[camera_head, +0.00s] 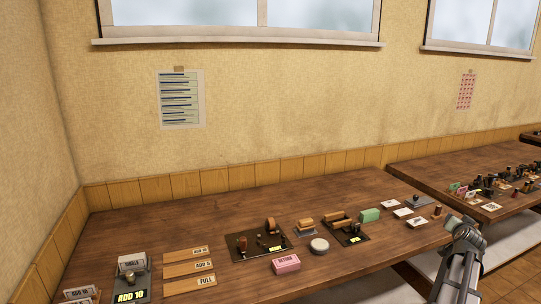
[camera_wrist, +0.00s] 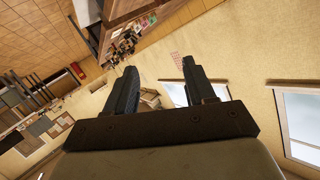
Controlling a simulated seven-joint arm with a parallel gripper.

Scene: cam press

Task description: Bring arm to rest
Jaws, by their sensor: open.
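My gripper (camera_wrist: 160,80) shows in the wrist view with its two dark fingers apart and nothing between them. In the head view my arm (camera_head: 460,262) rises at the lower right, beside the right end of the wooden table (camera_head: 340,280). The fingertips are too small to make out clearly there. The arm is apart from the objects on the table as far as I can tell.
On the table stand a dark press board (camera_head: 238,250), a second dark board (camera_head: 357,236), a pink "RETURN" block (camera_head: 286,264), a green block (camera_head: 370,215), a round white disc (camera_head: 319,245) and wooden labelled strips (camera_head: 190,268). A second cluttered table (camera_head: 420,167) stands at right.

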